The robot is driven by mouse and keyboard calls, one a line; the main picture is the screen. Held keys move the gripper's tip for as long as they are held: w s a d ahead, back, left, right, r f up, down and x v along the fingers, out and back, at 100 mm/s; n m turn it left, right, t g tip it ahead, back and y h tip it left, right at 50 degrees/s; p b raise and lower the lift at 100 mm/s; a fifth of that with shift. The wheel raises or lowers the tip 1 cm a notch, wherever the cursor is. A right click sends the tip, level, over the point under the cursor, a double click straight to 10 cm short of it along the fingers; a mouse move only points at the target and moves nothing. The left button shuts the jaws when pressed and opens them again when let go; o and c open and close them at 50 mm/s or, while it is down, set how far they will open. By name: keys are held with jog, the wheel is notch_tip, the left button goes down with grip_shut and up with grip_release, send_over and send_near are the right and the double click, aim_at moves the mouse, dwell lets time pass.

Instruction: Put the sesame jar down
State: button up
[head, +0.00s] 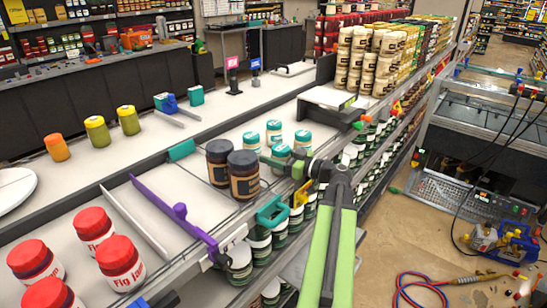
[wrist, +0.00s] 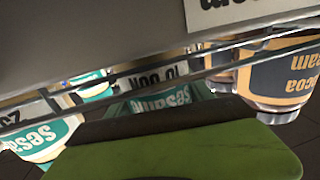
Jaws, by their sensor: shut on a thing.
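My gripper (head: 286,165) is at the shelf's front edge, shut on a sesame jar (head: 281,151) with a teal lid. In the wrist view this jar's teal label (wrist: 168,103) shows upside down behind my dark finger pad; its lower part is hidden. The other teal-lidded jars, one at the back (head: 274,130), one on the left (head: 251,140) and one on the right (head: 303,140), stand close around it. Another sesame jar (wrist: 38,137) shows at the left of the wrist view. I cannot tell whether the held jar touches the shelf.
Stacked cream jars (head: 362,60) stand behind to the right. A purple divider (head: 175,215) and red-lidded fig jars (head: 120,262) are nearer left. Shelf (head: 150,190) between is partly bare.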

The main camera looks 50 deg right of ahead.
jog(key=o, duration=1.7)
jog(key=shift+o, duration=0.2)
jog(key=shift+s, duration=0.1)
jog(key=v, duration=1.7)
jog(key=shift+s, duration=0.15)
